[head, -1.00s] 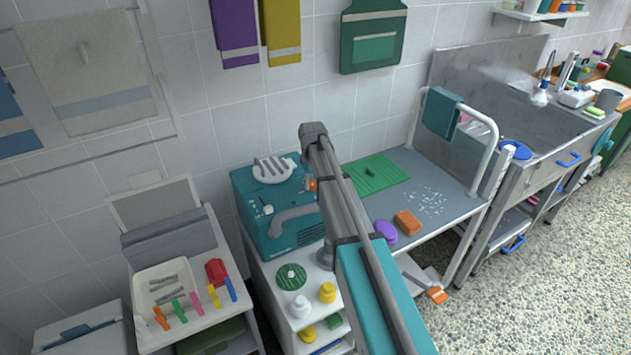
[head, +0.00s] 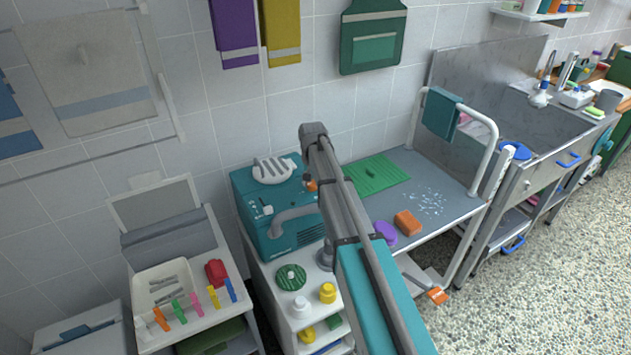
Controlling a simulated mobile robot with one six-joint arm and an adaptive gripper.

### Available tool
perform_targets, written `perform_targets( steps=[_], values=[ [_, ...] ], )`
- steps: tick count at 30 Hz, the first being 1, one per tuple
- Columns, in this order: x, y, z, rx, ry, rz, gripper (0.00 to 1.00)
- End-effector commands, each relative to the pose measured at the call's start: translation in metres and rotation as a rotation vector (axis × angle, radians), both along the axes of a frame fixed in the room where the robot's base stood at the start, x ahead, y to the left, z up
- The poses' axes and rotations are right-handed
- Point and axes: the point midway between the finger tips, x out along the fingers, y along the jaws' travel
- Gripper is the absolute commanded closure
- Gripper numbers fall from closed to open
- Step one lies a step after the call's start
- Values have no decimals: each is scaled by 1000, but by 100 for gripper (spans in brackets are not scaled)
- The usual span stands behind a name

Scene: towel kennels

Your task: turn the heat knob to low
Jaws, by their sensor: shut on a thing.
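The teal dryer box (head: 283,240) stands on a white shelf cart against the tiled wall. Its face carries a small white control (head: 267,209) and a few tiny marks, too small to read. An orange part (head: 311,185) shows at its right edge, beside my arm. I cannot tell which of these is the heat knob or its setting. A bent grey tube (head: 292,219) crosses the box's front. My arm rises from the lower right and covers the box's right side. My gripper is hidden behind the arm, so its contact with the knob does not show.
A green round item (head: 291,278), a white bottle (head: 300,306) and a yellow one (head: 328,292) stand on the cart below the box. A grooming table (head: 450,215) with a purple item (head: 385,232) and an orange block (head: 408,223) is at right. A clip tray (head: 187,268) is at left.

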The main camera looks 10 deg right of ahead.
Motion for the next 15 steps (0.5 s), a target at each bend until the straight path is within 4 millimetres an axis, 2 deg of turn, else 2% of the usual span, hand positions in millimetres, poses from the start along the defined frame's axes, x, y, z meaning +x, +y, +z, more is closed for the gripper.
perform_targets(
  steps=[6, 15],
  values=[
    [2, 1, 0, 1, -7, -119, 89],
    [2, 2, -1, 3, -6, -176, 89]
  ],
)
